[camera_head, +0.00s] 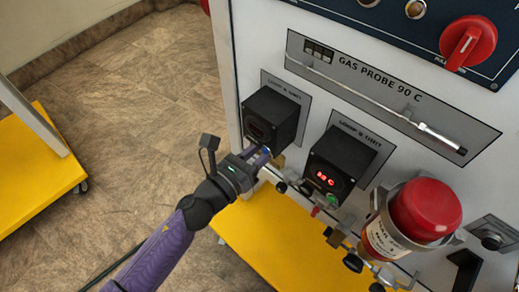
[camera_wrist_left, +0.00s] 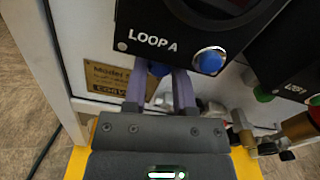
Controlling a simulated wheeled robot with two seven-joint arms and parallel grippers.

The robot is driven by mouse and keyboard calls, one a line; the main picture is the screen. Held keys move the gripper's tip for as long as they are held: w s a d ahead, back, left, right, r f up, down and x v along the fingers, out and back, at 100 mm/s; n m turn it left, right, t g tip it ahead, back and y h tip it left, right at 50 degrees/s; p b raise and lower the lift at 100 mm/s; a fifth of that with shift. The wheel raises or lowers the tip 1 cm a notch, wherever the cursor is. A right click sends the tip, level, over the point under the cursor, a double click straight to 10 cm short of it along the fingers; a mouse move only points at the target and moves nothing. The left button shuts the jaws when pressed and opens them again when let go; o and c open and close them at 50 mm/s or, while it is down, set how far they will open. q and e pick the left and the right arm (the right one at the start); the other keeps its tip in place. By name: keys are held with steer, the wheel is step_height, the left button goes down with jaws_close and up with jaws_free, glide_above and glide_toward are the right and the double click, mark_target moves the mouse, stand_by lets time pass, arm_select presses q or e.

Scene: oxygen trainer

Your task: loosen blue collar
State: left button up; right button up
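My left gripper (camera_head: 264,156) reaches in from the left, just under the front of the left black loop unit (camera_head: 268,116). In the left wrist view its two purple fingers (camera_wrist_left: 160,80) stand apart below the black box marked LOOP A. A small blue piece (camera_wrist_left: 159,68), probably the blue collar, shows between the fingertips and about fills the gap. The box hides its upper part, and whether the fingers press on it cannot be told. A round blue knob (camera_wrist_left: 208,61) sits on the box's front, right of the fingers. My right gripper is not in view.
A second loop unit (camera_head: 340,163) with a red display is to the right. Valves and fittings (camera_head: 345,250) and a red-capped canister (camera_head: 425,210) stand lower right. A yellow base (camera_head: 265,235) juts out below.

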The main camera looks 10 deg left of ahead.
arm_select(q)
steer(key=shift+o, duration=0.4)
steer(key=shift+s, duration=0.1)
steer(key=p+v, duration=0.1)
steer(key=v, duration=0.8)
steer(key=shift+s+a, duration=0.3)
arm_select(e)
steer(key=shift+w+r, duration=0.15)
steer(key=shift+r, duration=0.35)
